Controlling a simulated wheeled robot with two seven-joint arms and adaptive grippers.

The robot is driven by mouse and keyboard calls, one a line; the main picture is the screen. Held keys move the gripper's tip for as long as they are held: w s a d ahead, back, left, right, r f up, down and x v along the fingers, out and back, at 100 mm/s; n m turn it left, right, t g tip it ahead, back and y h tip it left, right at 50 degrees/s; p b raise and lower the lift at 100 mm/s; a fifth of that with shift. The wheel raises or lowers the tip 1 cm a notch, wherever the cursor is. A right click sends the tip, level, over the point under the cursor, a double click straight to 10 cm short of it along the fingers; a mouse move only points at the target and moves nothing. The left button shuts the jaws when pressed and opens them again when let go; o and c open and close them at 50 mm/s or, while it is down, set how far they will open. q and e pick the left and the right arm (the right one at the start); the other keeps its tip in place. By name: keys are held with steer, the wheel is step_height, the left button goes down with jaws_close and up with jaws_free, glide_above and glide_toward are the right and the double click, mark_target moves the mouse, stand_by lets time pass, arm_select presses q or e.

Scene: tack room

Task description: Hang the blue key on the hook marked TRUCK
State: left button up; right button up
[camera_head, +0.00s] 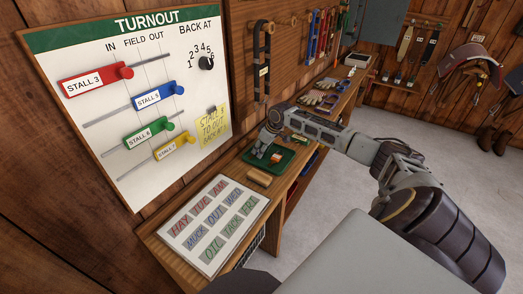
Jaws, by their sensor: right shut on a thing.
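My right gripper (261,151) reaches in from the right, low over the green tray (288,165) on the wooden bench. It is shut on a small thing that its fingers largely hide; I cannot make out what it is. A small orange-and-white item (276,157) shows in the tray beside the fingers. I cannot pick out the blue key with certainty. No hook label reading TRUCK is legible from here. My left gripper is not in view.
The TURNOUT board (140,90) with coloured sliders hangs at left. A word-card board (213,222) and a wooden block (259,177) lie on the bench (160,236). Gloves (312,97) lie farther back. Straps (262,60) hang on the wall. Floor is free at right.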

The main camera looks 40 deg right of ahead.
steer(key=shift+f, duration=0.4)
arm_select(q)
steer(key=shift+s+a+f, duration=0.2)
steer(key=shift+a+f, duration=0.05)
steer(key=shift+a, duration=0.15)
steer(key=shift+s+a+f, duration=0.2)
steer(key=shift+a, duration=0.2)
arm_select(e)
steer(key=shift+f, duration=0.1)
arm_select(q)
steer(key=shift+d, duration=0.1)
arm_select(e)
steer(key=shift+s, duration=0.1)
steer(key=o, duration=0.6)
steer(key=shift+f, duration=0.1)
steer(key=o, duration=0.4)
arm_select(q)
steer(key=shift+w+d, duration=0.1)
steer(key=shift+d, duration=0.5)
